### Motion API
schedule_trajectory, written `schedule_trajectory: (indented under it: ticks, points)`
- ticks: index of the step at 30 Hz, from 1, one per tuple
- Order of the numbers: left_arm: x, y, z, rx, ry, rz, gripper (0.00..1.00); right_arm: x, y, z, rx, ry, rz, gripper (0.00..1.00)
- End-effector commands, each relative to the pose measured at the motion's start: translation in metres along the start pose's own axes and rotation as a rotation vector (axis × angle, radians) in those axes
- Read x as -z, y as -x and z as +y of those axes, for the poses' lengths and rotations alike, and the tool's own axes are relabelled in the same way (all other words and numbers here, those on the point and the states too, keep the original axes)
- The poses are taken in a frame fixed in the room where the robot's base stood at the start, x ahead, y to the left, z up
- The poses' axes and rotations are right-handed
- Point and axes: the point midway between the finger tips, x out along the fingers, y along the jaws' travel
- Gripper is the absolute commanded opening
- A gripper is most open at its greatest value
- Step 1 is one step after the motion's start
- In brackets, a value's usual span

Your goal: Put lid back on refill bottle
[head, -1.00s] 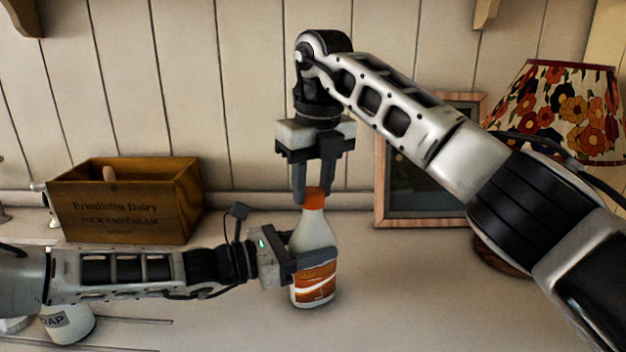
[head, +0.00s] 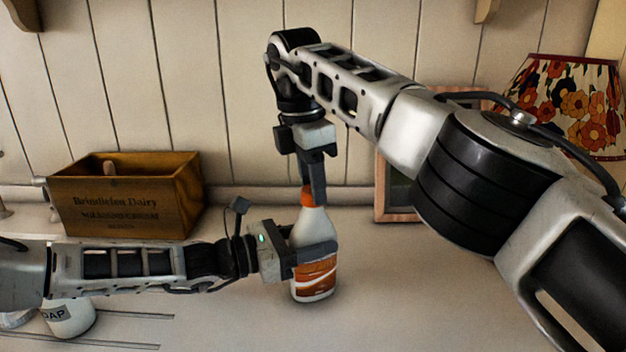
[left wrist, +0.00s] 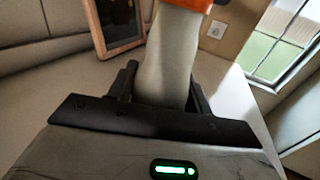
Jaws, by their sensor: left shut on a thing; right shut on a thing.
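The refill bottle (head: 313,230), white with an orange label, stands upright on the counter. It also shows in the left wrist view (left wrist: 168,65). My left gripper (head: 312,254) is shut around the bottle's body from the left. The orange lid (head: 308,197) is at the top of the bottle's neck; its lower edge also shows in the left wrist view (left wrist: 190,4). My right gripper (head: 311,190) points down from above and is shut on the lid. Its fingers hide part of the lid. I cannot tell whether the lid is fully seated.
A wooden dairy crate (head: 125,200) stands at the back left. A picture frame (head: 392,195) and a floral lamp (head: 566,105) stand at the right. The counter (head: 390,290) right of the bottle is clear.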

Motion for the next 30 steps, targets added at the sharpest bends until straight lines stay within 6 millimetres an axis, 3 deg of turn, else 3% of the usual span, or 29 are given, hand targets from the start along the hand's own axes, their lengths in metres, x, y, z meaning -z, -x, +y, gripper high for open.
schedule_trajectory:
  ticks: [6, 16, 17, 19, 25, 28, 30]
  points:
    - [-0.0002, -0.0002, -0.0001, 0.0, -0.002, 0.0, 0.0, 0.0004, 0.0007, -0.0015, 0.02, -0.196, 0.001, 0.13]
    - [-0.0002, 0.0, 0.0006, -0.002, 0.0, 0.0, 0.0, -0.0001, 0.001, -0.0018, 0.021, -0.215, 0.002, 0.13]
    - [-0.0002, 0.0, 0.0007, -0.002, 0.0, 0.001, 0.0, 0.0, 0.001, -0.0018, 0.021, -0.215, 0.002, 0.37]
    - [-0.0002, 0.0, 0.0007, -0.002, 0.0, 0.001, 0.0, -0.0001, 0.001, -0.0018, 0.021, -0.215, 0.002, 0.56]
    - [-0.0002, 0.0001, 0.0005, -0.001, -0.001, 0.0, 0.0, -0.0003, 0.0008, -0.0017, 0.021, -0.214, 0.002, 0.56]
    - [-0.0002, 0.0001, 0.0004, -0.001, -0.001, 0.0, 0.0, -0.0005, 0.0008, -0.0016, 0.02, -0.214, 0.002, 0.81]
    - [-0.0002, 0.0001, 0.0003, -0.001, -0.002, 0.0, 0.0, -0.0005, 0.0007, -0.0016, 0.02, -0.214, 0.002, 0.81]
